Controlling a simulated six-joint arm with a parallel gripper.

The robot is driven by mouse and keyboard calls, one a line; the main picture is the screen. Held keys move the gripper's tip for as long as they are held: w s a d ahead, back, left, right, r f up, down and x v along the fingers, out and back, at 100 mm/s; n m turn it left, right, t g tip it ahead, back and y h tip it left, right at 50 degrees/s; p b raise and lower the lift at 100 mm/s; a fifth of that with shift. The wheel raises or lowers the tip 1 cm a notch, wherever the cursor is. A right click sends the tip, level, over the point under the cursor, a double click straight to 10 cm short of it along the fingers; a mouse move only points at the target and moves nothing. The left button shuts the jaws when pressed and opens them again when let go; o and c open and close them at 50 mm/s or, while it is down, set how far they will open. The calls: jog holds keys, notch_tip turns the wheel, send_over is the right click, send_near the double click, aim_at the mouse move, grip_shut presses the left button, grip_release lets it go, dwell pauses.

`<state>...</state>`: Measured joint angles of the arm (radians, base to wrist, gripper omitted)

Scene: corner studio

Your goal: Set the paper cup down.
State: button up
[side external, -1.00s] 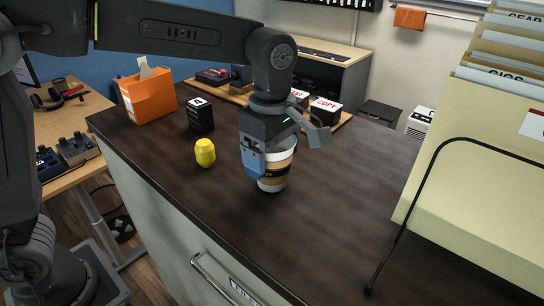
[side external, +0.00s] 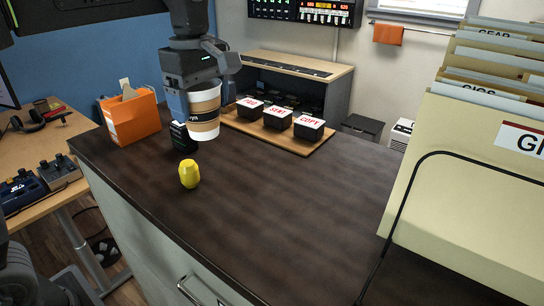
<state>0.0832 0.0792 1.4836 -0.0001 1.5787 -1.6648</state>
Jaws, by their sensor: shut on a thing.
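The paper cup (side external: 203,122) is white with a brown sleeve and dark lettering. It is upright in my gripper (side external: 190,98), which is shut on it. The cup appears to be held above the dark cabinet top (side external: 270,200), though its exact height is hard to tell from this view. The far finger is hidden behind the cup.
A yellow object (side external: 189,174) stands in front of the cup. An orange box (side external: 131,117) is to the left. A wooden tray (side external: 262,134) holds black blocks with red-lettered white tops. A file rack (side external: 460,170) fills the right. The middle of the top is clear.

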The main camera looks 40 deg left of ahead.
jog(key=w+d, duration=0.1)
jog(key=w+d+m, duration=0.1)
jog(key=d, duration=0.1)
jog(key=w+d+m, duration=0.1)
jog(key=d, duration=0.1)
jog(key=shift+w+r, duration=0.2)
jog(key=shift+r, duration=0.05)
jog(key=w+d+m, duration=0.2)
jog(key=w+d, duration=0.1)
jog(key=d, duration=0.5)
jog(key=shift+m, duration=0.4)
jog(key=shift+s+d+f, duration=0.3)
jog(key=shift+d+f, duration=1.55)
jog(key=shift+d, duration=0.25)
jog(key=shift+s+d+f, duration=0.25)
jog(key=shift+d+f, duration=1.65)
jog(key=shift+d, duration=0.2)
jog(key=shift+s+d+f, duration=0.3)
jog(key=shift+d+f, duration=1.55)
jog(key=shift+d, duration=0.25)
jog(key=shift+f, duration=0.1)
jog(key=o, duration=0.8)
jog(key=shift+f, duration=0.1)
jog(key=shift+c, duration=0.2)
